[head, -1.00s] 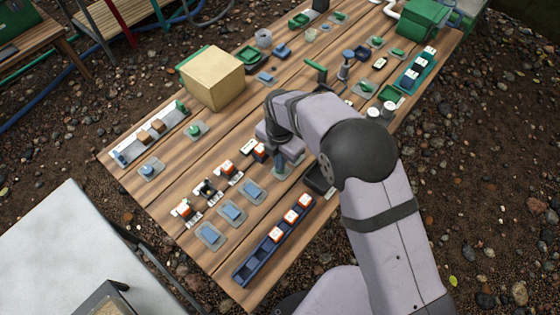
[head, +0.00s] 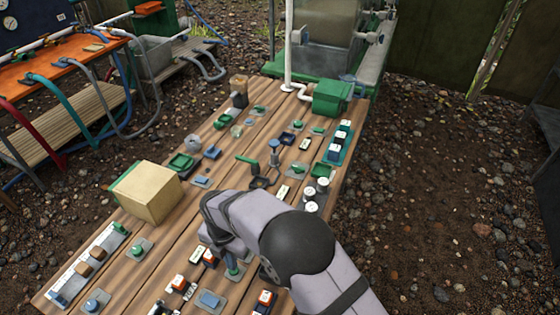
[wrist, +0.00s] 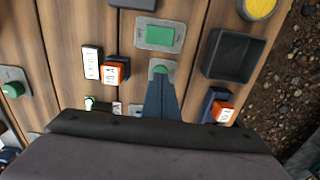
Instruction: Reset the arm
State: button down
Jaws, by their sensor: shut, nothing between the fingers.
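My arm reaches over the wooden bench (head: 112,262). My gripper (head: 233,268) points down at the bench's near middle, largely behind the arm in the head view. In the wrist view my gripper (wrist: 160,85) has its grey-blue fingers together and empty. The tips overlap a small grey plate with a green part (wrist: 160,67); I cannot tell whether they touch it. A larger grey plate with a green rectangle (wrist: 159,35) lies just beyond.
An orange-topped block (wrist: 116,71) stands left of the fingers, another (wrist: 223,113) to the right. A dark open tray (wrist: 234,55) lies right. A tan box (head: 150,193) stands left of the arm. A white pipe (head: 289,40) rises at the far end.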

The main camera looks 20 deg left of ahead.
jog(key=w+d+r+m, duration=0.3)
jog(key=d+r+m, duration=0.15)
jog(key=d, duration=0.35)
jog(key=w+d+r+m+p, duration=0.1)
jog(key=w+d+r+m, duration=0.2)
jog(key=d+m, duration=0.35)
jog(key=w+d+r+m, duration=0.3)
jog(key=w+d+m, duration=0.15)
jog(key=d, duration=0.35)
jog(key=s+d+r+m, duration=0.1)
jog(key=s+d+m, duration=0.3)
jog(key=d+m, duration=0.2)
jog(key=s+d+r+m+p, duration=0.1)
jog(key=s+d+r+m, duration=0.1)
jog(key=s+d+m, duration=0.2)
jog(key=s+d+r+m, duration=0.1)
jog(key=s+d+m, duration=0.3)
jog(key=d+m, duration=0.6)
jog(key=d, duration=0.2)
jog(key=shift+s+d+r+p, duration=0.15)
jog(key=shift+s+d+p, duration=0.15)
jog(key=shift+p, duration=0.05)
